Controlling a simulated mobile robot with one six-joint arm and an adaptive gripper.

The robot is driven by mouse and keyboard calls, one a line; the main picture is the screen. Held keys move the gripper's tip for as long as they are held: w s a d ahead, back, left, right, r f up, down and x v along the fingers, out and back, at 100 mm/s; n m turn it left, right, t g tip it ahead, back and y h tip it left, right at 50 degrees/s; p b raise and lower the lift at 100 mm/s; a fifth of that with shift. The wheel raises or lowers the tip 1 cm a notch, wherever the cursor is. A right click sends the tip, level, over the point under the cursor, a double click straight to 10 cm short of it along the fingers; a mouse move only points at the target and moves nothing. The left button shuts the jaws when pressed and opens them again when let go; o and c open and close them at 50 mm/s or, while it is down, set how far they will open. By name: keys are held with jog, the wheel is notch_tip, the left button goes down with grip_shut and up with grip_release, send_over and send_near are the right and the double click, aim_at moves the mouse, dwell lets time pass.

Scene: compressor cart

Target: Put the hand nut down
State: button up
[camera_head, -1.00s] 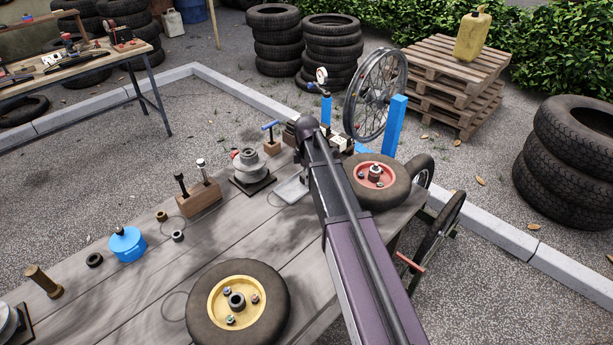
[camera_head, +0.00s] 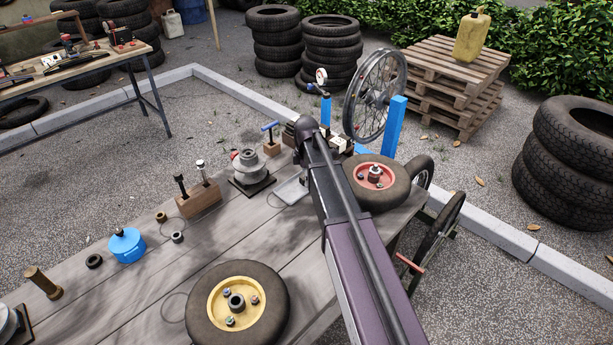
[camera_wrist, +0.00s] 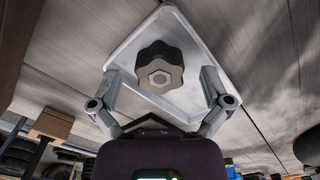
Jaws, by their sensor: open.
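The hand nut (camera_wrist: 160,68) is a dark, lobed knob with a pale hexagonal centre. In the wrist view it lies on a light square tray (camera_wrist: 187,37), inside the rim. My gripper (camera_wrist: 161,84) is open, with one finger on each side of the nut and a visible gap at both sides. In the head view the tray (camera_head: 289,191) is on the wooden bench, left of my arm. My arm hides the gripper and I cannot make out the nut there.
A red-hubbed wheel (camera_head: 377,182) lies close to the right of my arm. A grey pulley-like part (camera_head: 249,168) and a wooden block with upright tools (camera_head: 198,196) stand left of the tray. A yellow-hubbed wheel (camera_head: 237,302) lies at the front. The bench (camera_head: 235,230) between is mostly clear.

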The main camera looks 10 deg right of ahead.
notch_tip(320, 180, up, 12)
jog(key=p, duration=1.1)
jog(key=shift+p, duration=0.4)
jog(key=shift+s, duration=0.1)
jog(key=s+m, duration=1.7)
jog(key=s, duration=0.6)
jog(key=shift+r, duration=0.1)
